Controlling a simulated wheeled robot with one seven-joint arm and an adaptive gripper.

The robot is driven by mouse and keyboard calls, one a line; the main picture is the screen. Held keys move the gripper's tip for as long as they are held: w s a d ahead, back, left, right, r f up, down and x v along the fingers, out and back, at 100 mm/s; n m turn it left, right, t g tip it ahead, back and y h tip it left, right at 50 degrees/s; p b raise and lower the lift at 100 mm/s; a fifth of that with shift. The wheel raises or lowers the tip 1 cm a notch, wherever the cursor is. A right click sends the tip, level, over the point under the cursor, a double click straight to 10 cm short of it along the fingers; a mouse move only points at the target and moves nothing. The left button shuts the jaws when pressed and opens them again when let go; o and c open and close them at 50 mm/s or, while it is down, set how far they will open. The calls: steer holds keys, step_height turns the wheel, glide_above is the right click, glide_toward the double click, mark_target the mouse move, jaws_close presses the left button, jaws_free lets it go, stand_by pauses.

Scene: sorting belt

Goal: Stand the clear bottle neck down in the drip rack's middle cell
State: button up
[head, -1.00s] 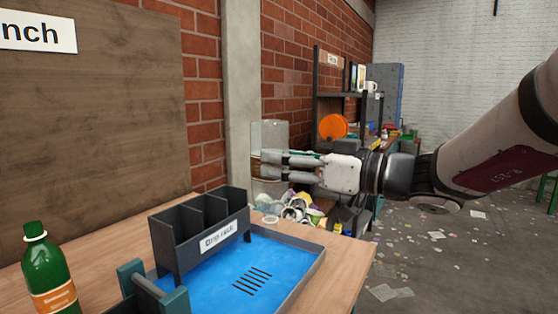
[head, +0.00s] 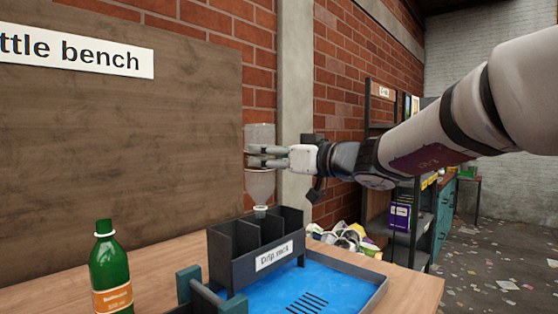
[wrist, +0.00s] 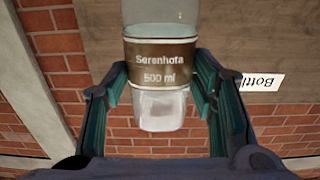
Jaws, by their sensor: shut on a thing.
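The clear bottle (head: 260,184) is held neck down and looks upright in the head view, its neck pointing at the drip rack. My gripper (head: 252,157) is shut on its middle, around the brown label. In the wrist view the bottle (wrist: 160,108) stands between the fingers, the label reading "Serenhata 500 ml". The dark drip rack (head: 232,262) has three open-topped cells in a row. The bottle's neck shows at the height of the rack's back rim, near the middle and right cells. I cannot tell how far back it is or whether it touches.
A green bottle (head: 111,268) with an orange label stands upright on the wooden bench (head: 412,292), left of the rack. A blue drip tray (head: 335,288) lies at the rack's front and right. A wooden board (head: 120,150) rises behind the bench. Litter lies on the floor at right.

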steer(key=shift+f+b, duration=1.25)
steer(key=shift+f, duration=5.4)
steer(key=shift+f, duration=0.15)
steer(key=o, duration=1.1)
steer(key=shift+f, duration=0.15)
steer(key=shift+c, duration=0.2)
steer(key=shift+s, duration=0.1)
glide_toward(264, 215)
steer(key=v, duration=0.2)
steer(key=r+v, duration=0.1)
steer(key=v, duration=0.1)
steer(key=shift+d, duration=0.2)
